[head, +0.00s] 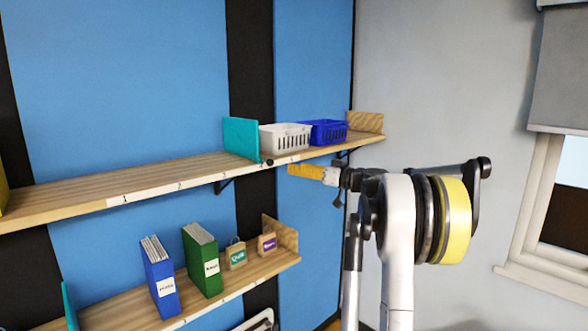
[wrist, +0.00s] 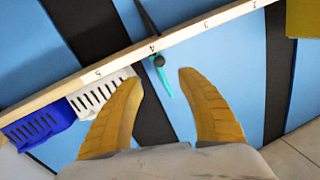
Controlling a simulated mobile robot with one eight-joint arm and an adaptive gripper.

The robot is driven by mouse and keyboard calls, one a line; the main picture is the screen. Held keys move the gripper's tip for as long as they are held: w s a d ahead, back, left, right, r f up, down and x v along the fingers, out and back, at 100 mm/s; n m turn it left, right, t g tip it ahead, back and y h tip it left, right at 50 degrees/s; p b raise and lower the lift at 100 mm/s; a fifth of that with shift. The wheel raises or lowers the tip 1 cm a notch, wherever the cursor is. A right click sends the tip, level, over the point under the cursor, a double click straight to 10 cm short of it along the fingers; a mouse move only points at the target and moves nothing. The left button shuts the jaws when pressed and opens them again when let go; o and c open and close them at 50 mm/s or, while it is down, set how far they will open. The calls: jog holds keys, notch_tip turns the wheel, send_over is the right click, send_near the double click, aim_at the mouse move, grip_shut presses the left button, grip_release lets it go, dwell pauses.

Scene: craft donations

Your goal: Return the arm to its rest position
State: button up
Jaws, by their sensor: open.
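My gripper (head: 306,173) has orange-yellow fingers and points left in the head view, just in front of and a little below the right part of the upper shelf. In the wrist view my gripper (wrist: 158,82) shows two fingers spread wide, with nothing between them. My arm is raised and reaches toward the shelf from the right side of the head view. The upper shelf (head: 150,184) shows its numbered front edge beyond the fingertips in the wrist view (wrist: 205,30).
A white basket (head: 285,136) and a blue basket (head: 327,131) stand on the upper shelf, right of a teal divider (head: 240,139). The lower shelf (head: 245,281) holds a blue binder (head: 160,280), a green binder (head: 202,262) and two small labelled bags (head: 236,254). The upper shelf's middle is bare.

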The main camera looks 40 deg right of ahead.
dwell(0.4)
jog(key=s+a+f+g+b, duration=0.15)
jog(key=a+f+b, duration=0.35)
jog(key=a, duration=0.5)
jog(key=s+a+f+g+y+b, duration=0.1)
jog(key=a+f+g+b, duration=0.25)
jog(key=a+f, duration=0.55)
jog(key=s+a+f+g+b, duration=0.15)
jog(key=a+f+b, duration=0.3)
jog(key=a, duration=0.75)
jog(key=s+a+f+g+h+b, duration=0.1)
jog(key=s+a+f+g+b, duration=0.2)
jog(key=s+a+f+b, duration=0.8)
jog(key=s+a+f+h+b, duration=0.1)
jog(key=s+a+f+b, duration=0.1)
jog(key=s+f, duration=0.5)
jog(key=s+a+f+h+b, duration=0.2)
jog(key=s+f, duration=0.5)
jog(key=f, duration=0.7)
jog(key=shift+s+a+f+g+b, duration=0.35)
jog(key=shift+a+g+b, duration=0.1)
jog(key=shift+a+b, duration=0.3)
